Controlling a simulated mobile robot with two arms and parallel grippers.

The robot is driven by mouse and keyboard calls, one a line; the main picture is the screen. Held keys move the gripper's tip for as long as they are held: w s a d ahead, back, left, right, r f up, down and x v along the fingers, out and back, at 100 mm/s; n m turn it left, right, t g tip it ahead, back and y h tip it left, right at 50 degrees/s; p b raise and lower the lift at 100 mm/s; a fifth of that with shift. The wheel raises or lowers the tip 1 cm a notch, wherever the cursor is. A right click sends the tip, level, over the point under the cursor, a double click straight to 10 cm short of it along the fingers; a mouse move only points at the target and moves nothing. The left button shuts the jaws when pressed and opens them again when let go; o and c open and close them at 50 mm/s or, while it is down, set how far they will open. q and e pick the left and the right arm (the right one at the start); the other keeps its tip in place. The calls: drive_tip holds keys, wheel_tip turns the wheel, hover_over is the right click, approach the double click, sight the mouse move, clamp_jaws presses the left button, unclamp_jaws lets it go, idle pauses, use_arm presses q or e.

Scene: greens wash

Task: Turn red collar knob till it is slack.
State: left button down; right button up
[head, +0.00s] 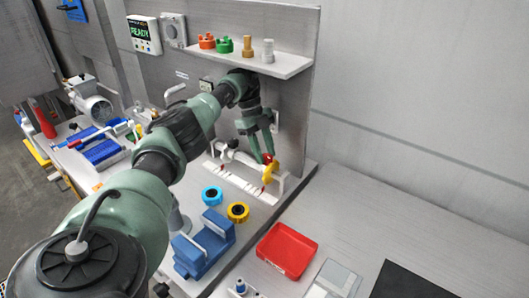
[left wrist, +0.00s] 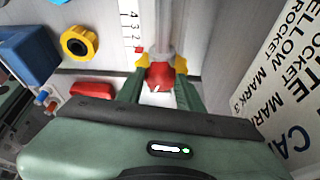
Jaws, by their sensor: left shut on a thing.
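The red collar knob (left wrist: 160,75) sits at the end of a pale shaft in the left wrist view, with yellow parts (left wrist: 180,65) on both sides of it. In the head view the red knob (head: 267,158) shows small beside the yellow part (head: 271,174). My left gripper (head: 266,157) reaches down to it, and its green fingers are shut on the red knob, one on each side. The fingertips partly hide the knob. My right gripper is in neither view.
Blue (head: 212,195) and yellow (head: 238,212) rings, a blue cradle (head: 190,258) and a red tray (head: 287,250) stand in front. A shelf (head: 285,66) with colored fittings is above. A display (head: 144,35) reads READY.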

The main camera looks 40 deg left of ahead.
use_arm(q)
drive_tip(key=c, duration=0.9)
unclamp_jaws()
